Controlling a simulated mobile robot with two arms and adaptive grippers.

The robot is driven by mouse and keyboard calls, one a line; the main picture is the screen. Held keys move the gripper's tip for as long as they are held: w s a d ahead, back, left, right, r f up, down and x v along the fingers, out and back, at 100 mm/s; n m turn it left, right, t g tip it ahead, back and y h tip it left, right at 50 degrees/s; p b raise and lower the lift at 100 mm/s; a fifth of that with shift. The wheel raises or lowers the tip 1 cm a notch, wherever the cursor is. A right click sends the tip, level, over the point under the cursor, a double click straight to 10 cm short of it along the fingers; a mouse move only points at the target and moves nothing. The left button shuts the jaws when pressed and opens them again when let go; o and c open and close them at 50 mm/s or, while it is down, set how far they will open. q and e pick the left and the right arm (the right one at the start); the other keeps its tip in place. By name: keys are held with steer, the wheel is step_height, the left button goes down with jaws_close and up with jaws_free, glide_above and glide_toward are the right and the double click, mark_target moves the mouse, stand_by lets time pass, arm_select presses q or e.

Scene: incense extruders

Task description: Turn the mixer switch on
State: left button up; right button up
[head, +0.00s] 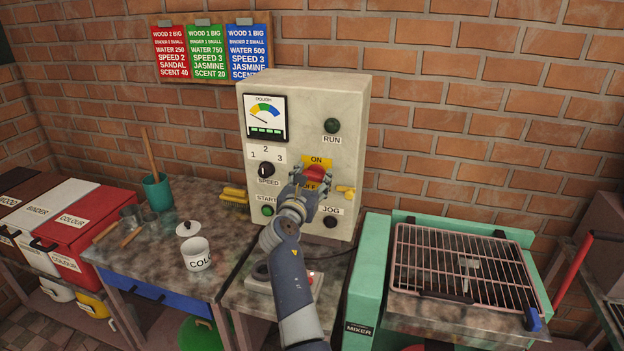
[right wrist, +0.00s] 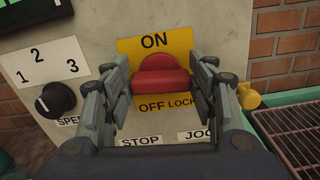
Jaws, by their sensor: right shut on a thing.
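The mixer switch (head: 315,173) is a red rotary handle on a yellow plate marked ON above and OFF below, on the front of the beige control box (head: 353,105). In the right wrist view the red switch (right wrist: 160,76) sits between the two fingers, its handle lying roughly level. My right gripper (head: 308,182) is shut on the red switch and covers part of the plate in the head view. It also shows in the right wrist view (right wrist: 160,95), with one finger on each side of the handle. My left gripper is not in view.
The speed knob (head: 266,170), green START button (head: 267,210), JOG button (head: 330,221) and a yellow lock (head: 346,190) surround the switch. The mixer (head: 375,275) with a wire grid (head: 465,265) stands at right. A white cup (head: 197,256) stands on the bench at left.

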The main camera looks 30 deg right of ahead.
steer(key=m, duration=0.2)
steer(key=m+b, duration=0.1)
steer(key=m, duration=0.1)
steer(key=shift+s+d+f, duration=0.1)
steer(key=shift+d+f, duration=0.05)
steer(key=m+b, duration=0.2)
steer(key=m, duration=0.2)
steer(key=shift+f, duration=0.1)
steer(key=m+b, duration=0.4)
steer(key=m, duration=0.1)
steer(key=shift+s+f, duration=0.1)
steer(key=shift+f, duration=0.05)
steer(key=shift+m+b, duration=1.1)
steer(key=shift+m, duration=0.6)
steer(key=shift+r+m, duration=0.2)
steer(key=shift+m, duration=0.1)
steer(key=o, duration=0.8)
steer(key=shift+o, duration=1.3)
steer(key=shift+d+f, duration=0.1)
steer(key=shift+f, duration=0.1)
